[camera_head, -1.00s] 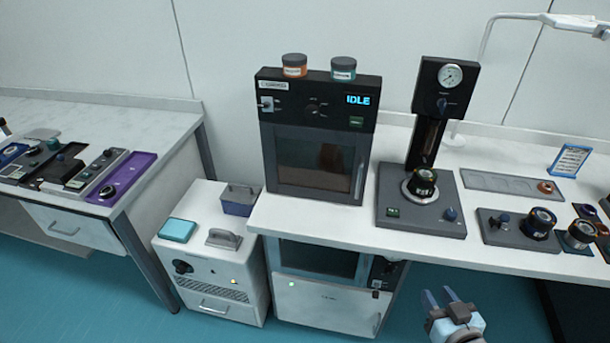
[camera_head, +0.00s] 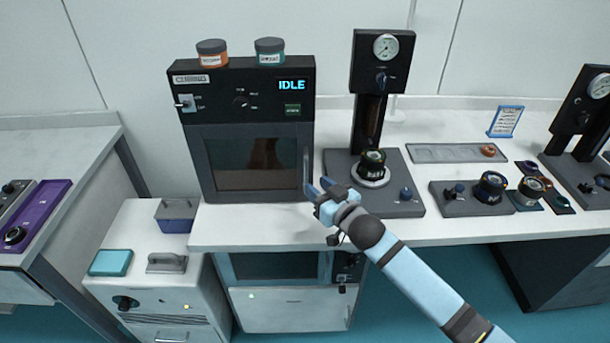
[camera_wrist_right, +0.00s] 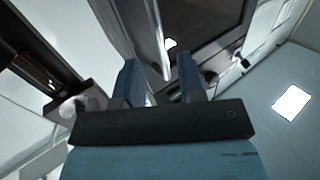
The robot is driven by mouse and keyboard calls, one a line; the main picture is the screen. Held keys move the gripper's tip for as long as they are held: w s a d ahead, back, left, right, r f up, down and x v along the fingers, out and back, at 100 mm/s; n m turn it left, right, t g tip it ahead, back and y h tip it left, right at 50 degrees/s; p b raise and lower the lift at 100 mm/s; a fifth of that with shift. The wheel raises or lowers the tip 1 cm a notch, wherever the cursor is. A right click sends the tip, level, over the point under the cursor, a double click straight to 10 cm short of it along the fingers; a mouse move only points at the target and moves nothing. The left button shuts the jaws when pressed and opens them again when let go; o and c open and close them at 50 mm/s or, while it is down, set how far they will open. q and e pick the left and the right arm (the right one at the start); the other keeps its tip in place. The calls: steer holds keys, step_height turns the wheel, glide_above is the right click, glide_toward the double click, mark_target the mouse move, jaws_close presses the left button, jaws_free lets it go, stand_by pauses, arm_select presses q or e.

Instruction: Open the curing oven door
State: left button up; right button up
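The curing oven (camera_head: 248,110) is a black box on the bench with an "IDLE" display. Its dark windowed door (camera_head: 250,165) is closed. A vertical metal handle (camera_head: 307,168) runs along the door's right side. My right gripper (camera_head: 319,188) is at the lower right of the door, beside the lower end of the handle. In the right wrist view, the right gripper (camera_wrist_right: 160,78) is open, and the handle (camera_wrist_right: 157,45) shows between its two blue fingers, apparently not clamped. My left gripper is not in view.
Two labelled jars, one orange (camera_head: 212,53) and one teal (camera_head: 269,51), stand on the oven. A gauge press (camera_head: 370,110) stands close to the right of my gripper. The bench edge (camera_head: 260,245) runs below. A white cabinet (camera_head: 150,270) stands lower left.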

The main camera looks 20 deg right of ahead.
mark_target(307, 178)
steer(key=x, duration=0.5)
steer(key=shift+w+a, duration=0.1)
jaws_close()
